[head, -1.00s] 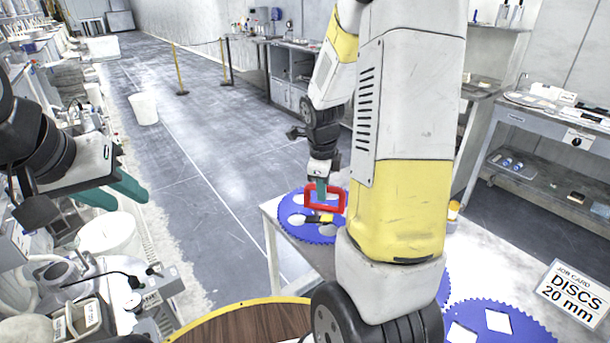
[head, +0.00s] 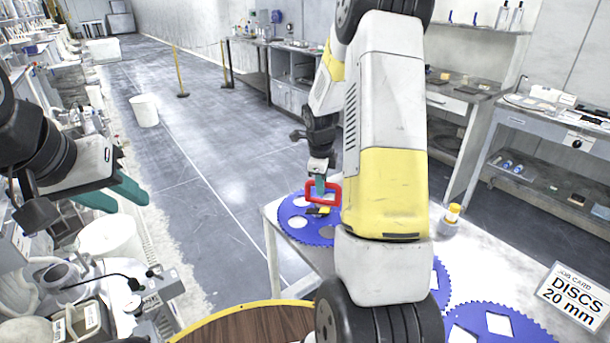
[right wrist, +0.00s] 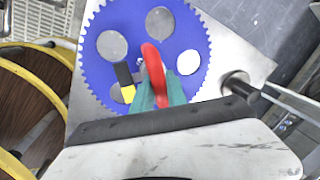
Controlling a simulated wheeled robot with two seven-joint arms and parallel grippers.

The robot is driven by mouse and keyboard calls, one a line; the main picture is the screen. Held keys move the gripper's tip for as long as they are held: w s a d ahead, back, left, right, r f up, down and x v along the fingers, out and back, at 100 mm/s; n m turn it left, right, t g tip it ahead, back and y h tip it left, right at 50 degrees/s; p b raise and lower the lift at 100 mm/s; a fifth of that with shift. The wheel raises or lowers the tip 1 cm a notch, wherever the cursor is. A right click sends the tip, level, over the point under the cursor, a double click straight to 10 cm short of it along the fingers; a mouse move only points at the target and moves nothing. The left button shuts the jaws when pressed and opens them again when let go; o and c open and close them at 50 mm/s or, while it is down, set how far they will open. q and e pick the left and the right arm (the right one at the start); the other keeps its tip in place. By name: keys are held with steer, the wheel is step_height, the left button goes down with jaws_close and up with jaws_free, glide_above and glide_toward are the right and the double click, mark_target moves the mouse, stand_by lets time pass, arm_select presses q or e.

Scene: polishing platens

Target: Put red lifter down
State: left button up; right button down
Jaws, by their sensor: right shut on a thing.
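The red lifter (head: 323,194) is a red loop-shaped handle. My right gripper (head: 319,186) is shut on it, above the blue toothed carrier disc (head: 297,232) at the table's far left corner. In the right wrist view the red lifter (right wrist: 153,70) stands between the teal fingers (right wrist: 157,98) over the same disc (right wrist: 102,75), which has several round openings. Whether the lifter touches anything below is unclear. My left gripper (head: 124,194) has teal fingers and hangs at the left, away from the table, holding nothing visible.
A black and yellow item (right wrist: 125,80) lies on the disc beside the lifter. Another blue disc (head: 480,325) with diamond openings lies nearer on the table, by a job card (head: 575,292) reading "DISCS 20 mm". A yellow-capped container (head: 451,217) stands at the table's right. My right arm hides the table's middle.

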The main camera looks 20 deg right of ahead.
mark_target(319, 204)
steer(key=shift+w, duration=0.1)
steer(key=c, duration=1.3)
jaws_free()
steer(key=s+a+r+n+t, duration=0.1)
steer(key=s+a+r+n, duration=0.15)
steer(key=r, duration=0.65)
steer(key=s+a+r+n, duration=0.2)
steer(key=s+r+n, duration=0.15)
steer(key=r, duration=0.45)
steer(key=shift+s+a+r+n+t+y, duration=0.55)
steer(key=shift+s+a+r+n, duration=0.85)
steer(key=shift+s+n, duration=1.9)
steer(key=shift+s+a+r+n+t+y, duration=0.75)
steer(key=shift+s+a+n, duration=1.05)
steer(key=shift+s+n, duration=1.45)
steer(key=shift+s+a+r+n+t+y, duration=0.4)
steer(key=shift+s+a+r+n, duration=1.05)
steer(key=shift+s+n, duration=1.85)
